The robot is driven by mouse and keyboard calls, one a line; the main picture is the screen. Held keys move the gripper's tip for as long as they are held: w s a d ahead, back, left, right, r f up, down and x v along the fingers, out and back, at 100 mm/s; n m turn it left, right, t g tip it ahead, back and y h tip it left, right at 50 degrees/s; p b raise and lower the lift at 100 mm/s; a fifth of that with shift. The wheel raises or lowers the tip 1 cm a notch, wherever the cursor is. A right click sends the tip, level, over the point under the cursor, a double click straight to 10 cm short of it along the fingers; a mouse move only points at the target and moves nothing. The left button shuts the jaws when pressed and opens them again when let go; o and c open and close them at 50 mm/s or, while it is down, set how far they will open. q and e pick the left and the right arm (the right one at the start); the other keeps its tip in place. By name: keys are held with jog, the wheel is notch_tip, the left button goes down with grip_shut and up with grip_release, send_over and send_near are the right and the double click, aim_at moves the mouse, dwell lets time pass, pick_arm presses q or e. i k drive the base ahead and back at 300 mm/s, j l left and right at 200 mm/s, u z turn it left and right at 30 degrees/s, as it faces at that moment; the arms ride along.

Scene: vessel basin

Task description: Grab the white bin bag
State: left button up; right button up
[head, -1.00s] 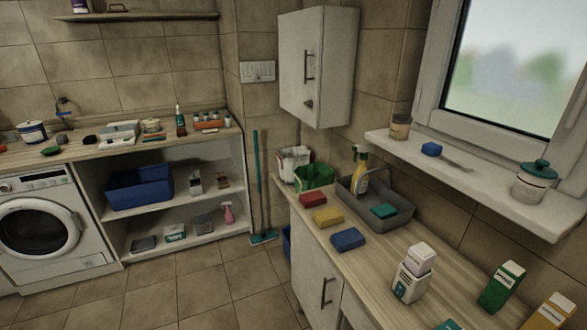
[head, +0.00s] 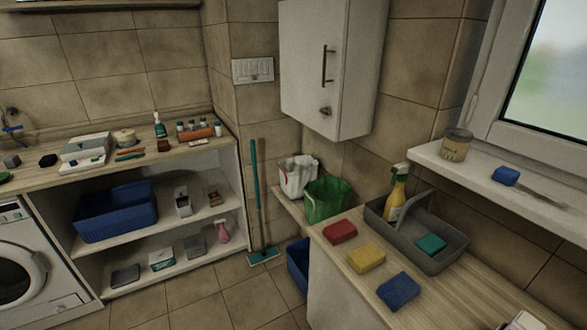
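A white bin bag (head: 298,168) lines a small bin at the far end of the right-hand counter, against the corner wall. Red marks show on the front of this bin, below the bag's gathered rim. A green bin bag (head: 327,199) stands just in front and to the right of it, partly overlapping its lower right side. Neither of my grippers is in the head view.
Red (head: 340,232), yellow (head: 366,257) and blue (head: 398,291) sponges lie along the counter. A grey caddy (head: 433,262) holds a spray bottle (head: 396,193) and a teal sponge. A wall cabinet (head: 318,65) hangs above. A teal mop (head: 263,256) and blue bin (head: 298,264) stand beside the counter.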

aim_at(299, 178)
jog(key=i+j, duration=0.35)
jog(key=i+j+z, duration=0.15)
jog(key=i+j, duration=0.6)
jog(key=i+j+z, duration=0.1)
jog(key=i+j, duration=0.25)
jog(key=j, duration=0.2)
jog(key=i+j+z, duration=0.1)
jog(key=i+j, duration=0.2)
jog(key=j, duration=0.15)
jog(key=i+j, duration=0.3)
jog(key=j, duration=0.2)
